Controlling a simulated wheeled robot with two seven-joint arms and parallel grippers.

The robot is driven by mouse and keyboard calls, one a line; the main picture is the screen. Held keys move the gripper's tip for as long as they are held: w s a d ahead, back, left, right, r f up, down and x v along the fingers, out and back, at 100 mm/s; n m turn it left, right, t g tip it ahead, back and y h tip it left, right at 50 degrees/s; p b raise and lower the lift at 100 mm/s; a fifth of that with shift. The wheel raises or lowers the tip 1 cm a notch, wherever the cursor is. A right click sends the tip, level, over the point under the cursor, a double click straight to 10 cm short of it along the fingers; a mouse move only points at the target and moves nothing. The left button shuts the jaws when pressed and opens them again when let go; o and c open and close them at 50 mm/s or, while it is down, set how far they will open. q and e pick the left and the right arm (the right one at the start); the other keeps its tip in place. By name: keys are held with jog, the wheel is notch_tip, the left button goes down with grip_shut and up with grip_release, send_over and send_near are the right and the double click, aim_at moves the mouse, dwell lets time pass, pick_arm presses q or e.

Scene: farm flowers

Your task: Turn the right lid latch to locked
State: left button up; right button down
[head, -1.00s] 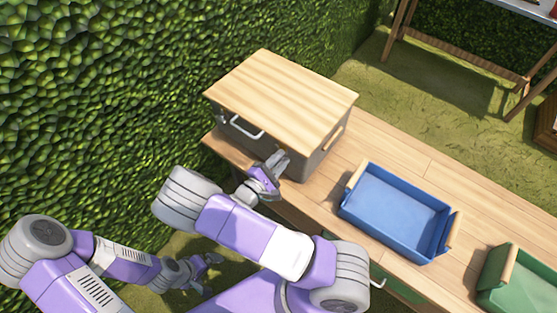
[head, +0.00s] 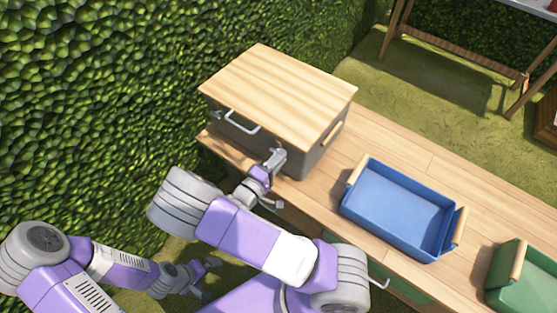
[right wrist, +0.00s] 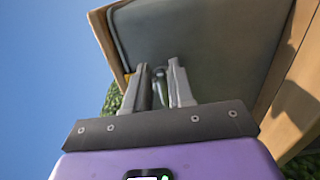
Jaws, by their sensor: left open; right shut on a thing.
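The box (head: 298,160) is grey with a light wooden lid (head: 280,92) that is closed on top. A bent metal handle (head: 242,122) shows on its front. My right gripper (head: 276,158) is at the right part of the box's front, just under the lid. In the right wrist view its two fingers (right wrist: 160,88) are shut on a small grey metal piece (right wrist: 159,74), the right lid latch, against the grey wall. The fingers hide much of the latch, and I cannot tell its exact angle. My left gripper (head: 203,270) is open and empty, low beside the table.
The box stands on a wooden table (head: 395,150). A blue tray (head: 398,208) with wooden handles is to its right, then a green tray (head: 520,275). A hedge (head: 100,100) rises close on the left.

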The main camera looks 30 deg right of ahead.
jog(key=shift+w+a, duration=0.15)
dwell(0.3)
jog(key=c, duration=1.1)
grip_release()
jog(key=shift+o, duration=0.6)
jog(key=p+v, duration=0.1)
jog(key=v, duration=0.6)
jog(key=shift+a+p, duration=0.25)
jog(key=shift+p, duration=0.05)
